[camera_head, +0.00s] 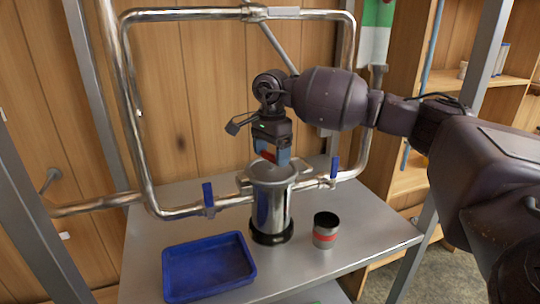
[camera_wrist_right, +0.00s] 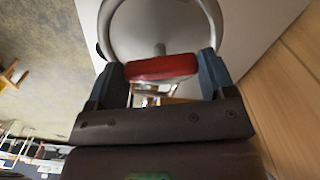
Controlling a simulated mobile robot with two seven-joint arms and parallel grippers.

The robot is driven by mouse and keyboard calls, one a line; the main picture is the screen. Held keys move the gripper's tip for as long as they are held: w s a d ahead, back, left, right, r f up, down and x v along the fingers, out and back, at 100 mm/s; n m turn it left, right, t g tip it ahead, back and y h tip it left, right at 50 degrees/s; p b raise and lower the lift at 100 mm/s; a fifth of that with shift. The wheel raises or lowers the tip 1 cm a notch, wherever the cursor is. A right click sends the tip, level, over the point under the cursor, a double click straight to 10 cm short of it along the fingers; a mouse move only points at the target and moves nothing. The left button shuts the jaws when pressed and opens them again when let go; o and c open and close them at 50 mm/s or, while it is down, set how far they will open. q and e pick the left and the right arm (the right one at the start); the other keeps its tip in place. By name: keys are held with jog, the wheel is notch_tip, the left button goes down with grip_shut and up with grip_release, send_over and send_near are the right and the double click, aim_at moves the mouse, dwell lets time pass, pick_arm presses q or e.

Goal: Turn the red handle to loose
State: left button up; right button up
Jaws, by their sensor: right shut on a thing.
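My right gripper (camera_head: 276,157) points down over the lid (camera_head: 272,173) of a steel canister (camera_head: 269,208) that stands upright on the grey table. A little of the red handle (camera_head: 267,156) shows between its fingers. In the right wrist view the red handle (camera_wrist_right: 160,68) lies across the gap between my two blue-grey fingertips, and my right gripper (camera_wrist_right: 163,74) is shut on it. The pale round lid (camera_wrist_right: 160,25) shows beyond the handle. Part of the handle is hidden by my fingers. My left gripper is not in view.
A steel pipe loop (camera_head: 134,130) surrounds the canister, with a blue valve lever (camera_head: 208,194) on the left and another (camera_head: 335,166) on the right. A blue tray (camera_head: 208,267) lies front left. A can with a red band (camera_head: 325,231) stands right of the canister.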

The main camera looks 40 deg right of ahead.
jog(key=shift+n+b, duration=0.35)
jog(key=shift+n, duration=1.15)
jog(key=n+b, duration=0.1)
jog(key=n, duration=0.2)
jog(key=shift+n+b, duration=0.3)
jog(key=shift+b, duration=0.05)
jog(key=shift+n+b, duration=0.4)
jog(key=shift+n, duration=0.7)
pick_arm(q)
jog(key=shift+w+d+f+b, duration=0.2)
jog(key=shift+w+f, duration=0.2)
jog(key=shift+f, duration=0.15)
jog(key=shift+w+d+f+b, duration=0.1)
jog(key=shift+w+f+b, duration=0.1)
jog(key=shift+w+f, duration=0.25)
pick_arm(e)
jog(key=shift+r+n, duration=0.1)
jog(key=shift+n, duration=1)
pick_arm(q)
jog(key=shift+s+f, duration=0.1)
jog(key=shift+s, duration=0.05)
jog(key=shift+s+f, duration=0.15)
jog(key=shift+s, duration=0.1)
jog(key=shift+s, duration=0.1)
pick_arm(e)
jog(key=o, duration=0.9)
